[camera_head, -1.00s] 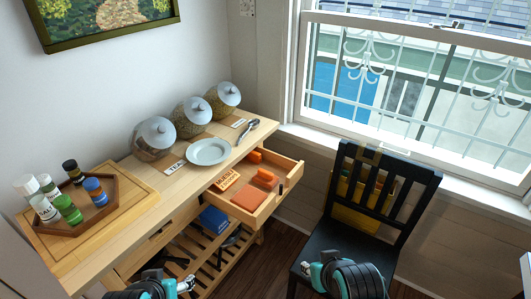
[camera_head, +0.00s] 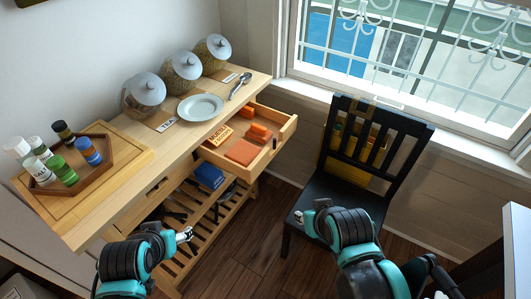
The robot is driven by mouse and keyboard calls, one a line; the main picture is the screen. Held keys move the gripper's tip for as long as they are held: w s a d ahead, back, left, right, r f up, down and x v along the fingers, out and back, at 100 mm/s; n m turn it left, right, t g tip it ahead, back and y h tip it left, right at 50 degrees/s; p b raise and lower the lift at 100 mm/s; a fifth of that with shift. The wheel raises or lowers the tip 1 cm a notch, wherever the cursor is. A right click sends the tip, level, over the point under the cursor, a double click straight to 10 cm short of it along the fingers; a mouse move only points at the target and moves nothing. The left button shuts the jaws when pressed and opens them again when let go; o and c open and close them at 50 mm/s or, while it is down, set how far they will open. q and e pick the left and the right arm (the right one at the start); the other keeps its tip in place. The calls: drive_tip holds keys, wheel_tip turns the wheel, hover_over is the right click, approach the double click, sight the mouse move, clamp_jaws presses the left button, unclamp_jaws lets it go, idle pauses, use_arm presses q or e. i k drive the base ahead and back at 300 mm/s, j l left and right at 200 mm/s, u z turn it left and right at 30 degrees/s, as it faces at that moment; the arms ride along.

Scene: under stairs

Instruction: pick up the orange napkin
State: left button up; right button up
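A flat, folded orange napkin (camera_head: 242,152) lies in the open drawer (camera_head: 282,131) of the wooden sideboard. Two small orange blocks or folded pieces (camera_head: 259,132) lie behind it, and I cannot tell what they are. My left gripper (camera_head: 186,236) is in front of the sideboard, below and left of the drawer, apart from the napkin. My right gripper (camera_head: 302,215) is by the chair seat, below and right of the drawer, also apart from the napkin. Both grippers look empty, but they are too small to tell open from shut.
A plate (camera_head: 200,107), lidded jars (camera_head: 180,75) and a tray of bottles (camera_head: 100,177) stand on the sideboard (camera_head: 150,185). A black chair (camera_head: 345,190) stands to the right. Blue books (camera_head: 209,175) sit below the drawer.

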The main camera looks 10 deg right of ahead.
sight(243, 153)
drive_tip(key=i+j+z, duration=0.1)
drive_tip(key=i+z, duration=0.25)
drive_tip(key=i+j+z, duration=0.2)
drive_tip(key=i+z, duration=0.15)
drive_tip(key=i, duration=0.05)
